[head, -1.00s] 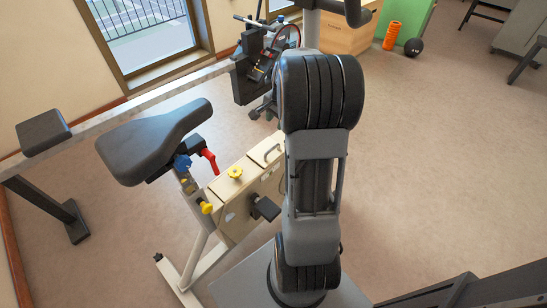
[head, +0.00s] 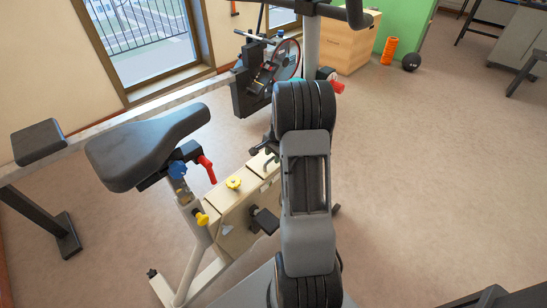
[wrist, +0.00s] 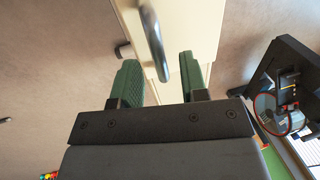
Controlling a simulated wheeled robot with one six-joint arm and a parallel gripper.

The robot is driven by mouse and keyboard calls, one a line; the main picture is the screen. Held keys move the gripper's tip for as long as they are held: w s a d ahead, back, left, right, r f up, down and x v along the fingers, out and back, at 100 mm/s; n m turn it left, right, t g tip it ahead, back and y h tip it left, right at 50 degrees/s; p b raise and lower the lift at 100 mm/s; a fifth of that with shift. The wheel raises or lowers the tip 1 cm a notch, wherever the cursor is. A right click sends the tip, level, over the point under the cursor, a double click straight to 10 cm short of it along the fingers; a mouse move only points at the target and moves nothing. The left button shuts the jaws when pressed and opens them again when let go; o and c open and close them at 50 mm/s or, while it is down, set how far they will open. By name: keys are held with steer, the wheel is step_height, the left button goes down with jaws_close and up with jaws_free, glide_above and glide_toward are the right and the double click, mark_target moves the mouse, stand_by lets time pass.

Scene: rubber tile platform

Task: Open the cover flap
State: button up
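The cover flap is a cream panel on top of the exercise bike's housing, with a curved grey metal handle. In the head view the housing (head: 228,222) stands left of my arm, and the handle area is mostly hidden by the arm. In the wrist view the cream panel (wrist: 195,28) runs upward from the fingers and the handle (wrist: 155,45) stands just ahead of my gripper (wrist: 161,80). The two green fingers are apart with a wide gap, and nothing is clamped between them. The handle's lower end appears in line with the gap; contact cannot be told. The flap looks closed.
The bike's black saddle (head: 147,146), red lever (head: 207,168) and yellow knob (head: 233,183) are left of my arm. A pedal (head: 265,220) juts out beside it. A rowing machine (head: 262,85) stands behind.

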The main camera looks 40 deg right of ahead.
steer(key=shift+f, duration=0.4)
jaws_close()
stand_by(0.4)
